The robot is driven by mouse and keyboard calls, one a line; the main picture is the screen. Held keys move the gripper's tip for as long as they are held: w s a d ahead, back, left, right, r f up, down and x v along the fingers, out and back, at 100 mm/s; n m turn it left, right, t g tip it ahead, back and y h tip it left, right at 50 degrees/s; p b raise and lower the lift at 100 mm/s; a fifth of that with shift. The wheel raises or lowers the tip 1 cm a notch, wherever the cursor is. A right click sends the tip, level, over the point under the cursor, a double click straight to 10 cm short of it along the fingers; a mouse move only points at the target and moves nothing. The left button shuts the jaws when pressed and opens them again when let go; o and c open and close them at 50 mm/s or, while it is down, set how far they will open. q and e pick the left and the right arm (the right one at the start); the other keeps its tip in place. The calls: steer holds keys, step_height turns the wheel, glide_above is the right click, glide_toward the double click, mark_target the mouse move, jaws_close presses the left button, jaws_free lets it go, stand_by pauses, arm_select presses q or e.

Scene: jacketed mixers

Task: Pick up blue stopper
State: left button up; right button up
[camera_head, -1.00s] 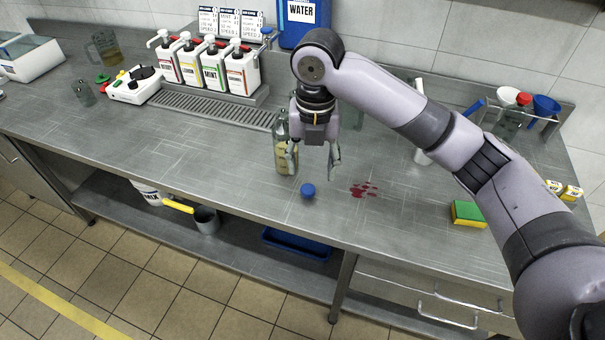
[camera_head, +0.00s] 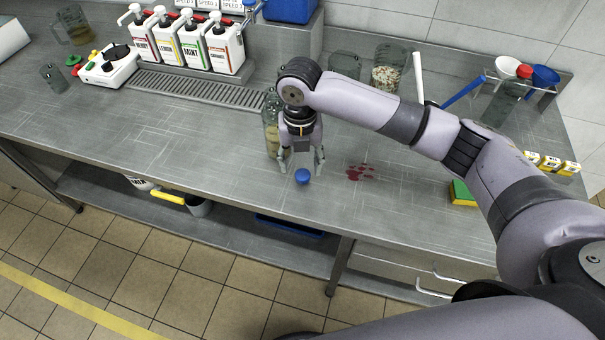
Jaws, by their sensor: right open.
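The blue stopper (camera_head: 302,176) lies on the steel counter near its front edge. My right gripper (camera_head: 301,166) is open and points down just behind and over the stopper, its fingers spread to either side. In this view I cannot tell whether the fingertips reach down to the stopper's level. The stopper is not held. My left gripper is not in view.
A glass bottle (camera_head: 271,133) stands right behind and left of my right gripper. A red spill (camera_head: 360,172) and a yellow-green sponge (camera_head: 461,193) are to the right. Pump bottles (camera_head: 225,48) stand at the back left. The counter's left front is clear.

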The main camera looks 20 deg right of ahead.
mark_target(303, 174)
steer(key=shift+d+f, duration=0.1)
steer(key=shift+f, duration=0.5)
steer(key=f, duration=0.1)
steer(key=f+p, duration=0.1)
steer(key=f, duration=0.1)
steer(key=shift+w+d+f, duration=0.1)
steer(key=shift+d+f, duration=0.1)
steer(key=shift+f, duration=0.4)
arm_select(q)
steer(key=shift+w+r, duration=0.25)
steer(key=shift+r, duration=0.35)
arm_select(e)
steer(key=c, duration=0.9)
